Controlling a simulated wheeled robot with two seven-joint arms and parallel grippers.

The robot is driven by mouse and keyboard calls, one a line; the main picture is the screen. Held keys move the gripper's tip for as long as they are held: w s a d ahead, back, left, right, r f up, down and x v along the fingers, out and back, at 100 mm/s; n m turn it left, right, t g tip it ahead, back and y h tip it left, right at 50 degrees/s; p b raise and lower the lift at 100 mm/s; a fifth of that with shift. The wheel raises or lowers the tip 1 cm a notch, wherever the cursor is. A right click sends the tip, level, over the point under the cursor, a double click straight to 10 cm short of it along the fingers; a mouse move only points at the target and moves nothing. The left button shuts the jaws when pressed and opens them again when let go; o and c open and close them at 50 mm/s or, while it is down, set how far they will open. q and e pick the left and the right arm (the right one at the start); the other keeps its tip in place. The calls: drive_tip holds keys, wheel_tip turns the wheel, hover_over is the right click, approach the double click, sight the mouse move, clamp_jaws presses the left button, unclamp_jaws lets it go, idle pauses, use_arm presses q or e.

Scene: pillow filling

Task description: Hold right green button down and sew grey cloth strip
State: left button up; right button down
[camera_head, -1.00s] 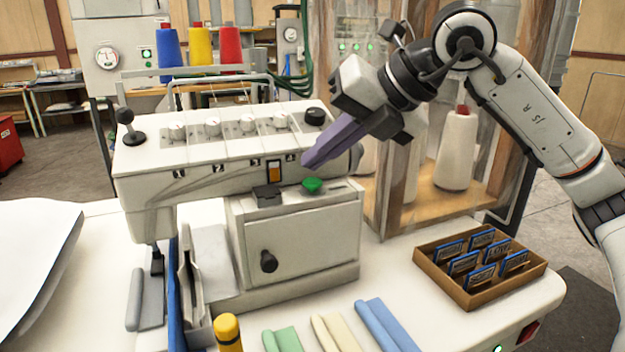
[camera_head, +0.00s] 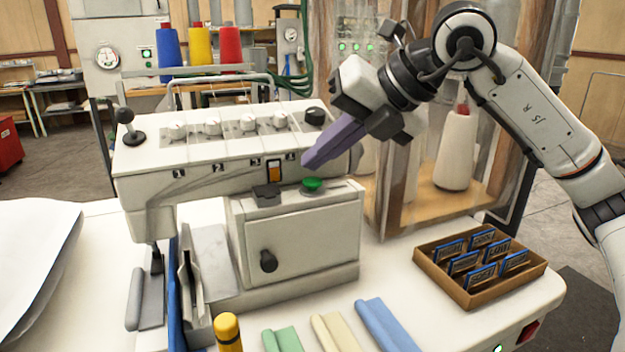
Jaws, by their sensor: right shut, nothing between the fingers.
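A white sewing machine (camera_head: 150,190) stands on the table. A round green button (camera_head: 313,184) sits on top of the housing at its right side. My right gripper (camera_head: 308,163) comes in from the right with its purple fingers shut and empty. Its tips are just above the green button, with a small gap visible between them. A grey cloth strip (camera_head: 136,300), folded or rolled along one edge, lies at the machine's left end beneath the needle area. Its far end is partly hidden by the presser parts. My left gripper is out of view.
Green (camera_head: 283,340), cream (camera_head: 335,333) and blue (camera_head: 383,325) rolled cloths lie at the front. A cardboard tray (camera_head: 480,296) of blue-edged labels is at right. A yellow-capped bottle (camera_head: 228,332) stands near the front.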

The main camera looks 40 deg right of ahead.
sight(320, 182)
drive_tip(key=shift+f, duration=0.4)
drive_tip(key=shift+f+b, duration=0.6)
drive_tip(key=shift+b, duration=0.1)
idle(0.4)
drive_tip(key=shift+r, duration=0.1)
idle(2.1)
drive_tip(key=shift+r+p, duration=0.9)
drive_tip(key=shift+p, duration=0.05)
drive_tip(key=shift+r, duration=0.1)
wheel_tip(320, 182, up, 5)
drive_tip(key=p, duration=0.4)
drive_tip(key=shift+p, duration=0.35)
